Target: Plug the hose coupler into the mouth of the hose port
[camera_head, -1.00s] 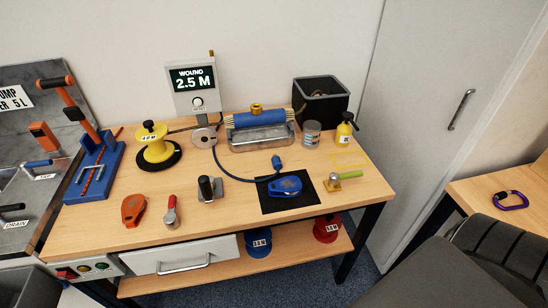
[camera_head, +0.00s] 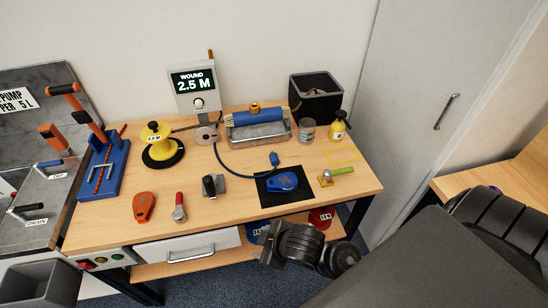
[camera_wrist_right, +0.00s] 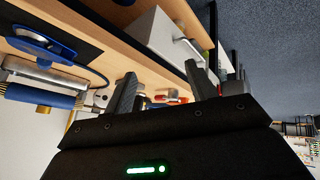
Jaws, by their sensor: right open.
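The hose coupler appears to be the small blue end piece (camera_head: 274,158) of a dark blue hose (camera_head: 232,172), standing just behind the blue teardrop-shaped case on the black mat. The hose curves back to the grey display post. I cannot tell for sure which part is the hose port; a dark cylinder on a grey metal bracket (camera_head: 212,185) stands left of the mat. My right gripper (camera_head: 266,256) is in front of the table, below its top and well away from the coupler. In the right wrist view its two fingers (camera_wrist_right: 163,88) are apart with nothing between them. My left gripper is not in view.
The blue case (camera_head: 286,182) lies on the black mat (camera_head: 270,200). A drawer (camera_head: 188,250) and lower shelf are below.

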